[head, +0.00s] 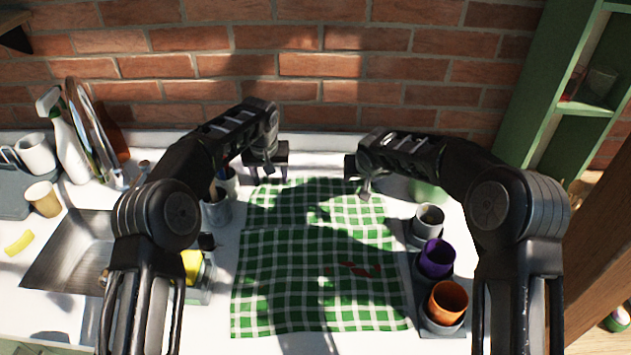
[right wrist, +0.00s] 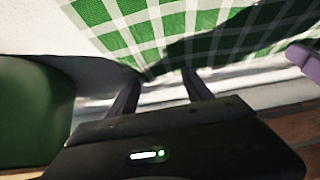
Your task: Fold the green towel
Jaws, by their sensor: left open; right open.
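The green-and-white checked towel (head: 320,290) lies spread on the white counter in the head view. A crosswise line runs over it, and the part beyond that line looks narrower. My left gripper (head: 268,172) is open above the towel's far left corner. My right gripper (head: 358,178) is open by its far right corner. In the right wrist view a corner of the towel (right wrist: 130,30) reaches the space near the two fingers of my right gripper (right wrist: 160,88). I cannot tell whether they touch it. A purple-grey fingertip shows at the right edge there.
Right of the towel stand a grey cup (head: 429,217), a purple cup (head: 437,258) and an orange cup (head: 447,300). Left are a sink (head: 75,255), a yellow sponge (head: 192,266) and a utensil holder (head: 217,210). A brick wall (head: 300,65) closes the back.

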